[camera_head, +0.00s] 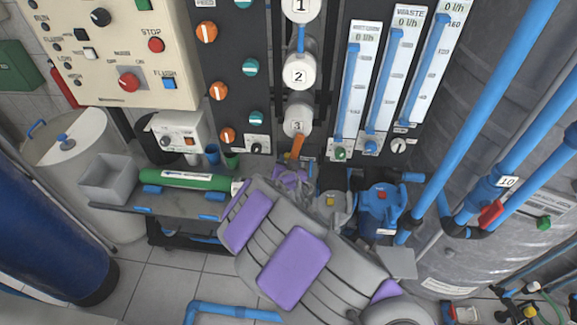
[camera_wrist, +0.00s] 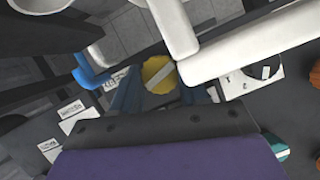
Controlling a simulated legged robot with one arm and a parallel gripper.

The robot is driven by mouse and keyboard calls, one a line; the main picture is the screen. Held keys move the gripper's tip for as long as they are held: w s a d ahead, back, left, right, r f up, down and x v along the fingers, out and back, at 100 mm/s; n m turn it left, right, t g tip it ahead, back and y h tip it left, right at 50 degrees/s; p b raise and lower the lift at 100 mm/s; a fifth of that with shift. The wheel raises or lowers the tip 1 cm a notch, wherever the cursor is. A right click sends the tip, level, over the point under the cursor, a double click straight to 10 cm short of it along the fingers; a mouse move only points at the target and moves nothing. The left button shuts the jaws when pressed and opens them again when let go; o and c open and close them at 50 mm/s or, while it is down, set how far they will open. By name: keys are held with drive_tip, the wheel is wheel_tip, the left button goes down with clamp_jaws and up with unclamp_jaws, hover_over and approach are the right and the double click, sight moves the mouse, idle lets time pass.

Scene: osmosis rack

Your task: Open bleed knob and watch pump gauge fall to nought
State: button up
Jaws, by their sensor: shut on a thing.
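My gripper (camera_head: 291,178) reaches in below the white column marked 3, at the foot of the dark panel. In the wrist view, a round yellow knob (camera_wrist: 158,75) with a pale stripe across its face is right at the edge of my grey gripper (camera_wrist: 155,112). The gripper is shut on this knob, though the contact itself is partly hidden. The stripe slants up to the right. In the head view I cannot make out this knob behind my arm. I cannot pick out the pump gauge or its needle in either view.
A blue housing (camera_head: 381,203) with a red top stands right of the gripper. An orange piece (camera_head: 297,146) hangs just above. A green cylinder (camera_head: 178,179) lies on a bench at left. Blue pipes (camera_head: 486,120) and a large grey tank (camera_head: 375,90) close off the right.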

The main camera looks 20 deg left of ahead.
drive_tip(key=shift+a+n+h, duration=0.1)
drive_tip(key=shift+n+h, duration=0.5)
drive_tip(key=shift+n, duration=0.1)
drive_tip(key=o, duration=1.1)
drive_tip(key=shift+c, duration=0.2)
drive_tip(key=shift+s, duration=0.1)
drive_tip(key=p+v, duration=1.5)
drive_tip(key=v, duration=0.2)
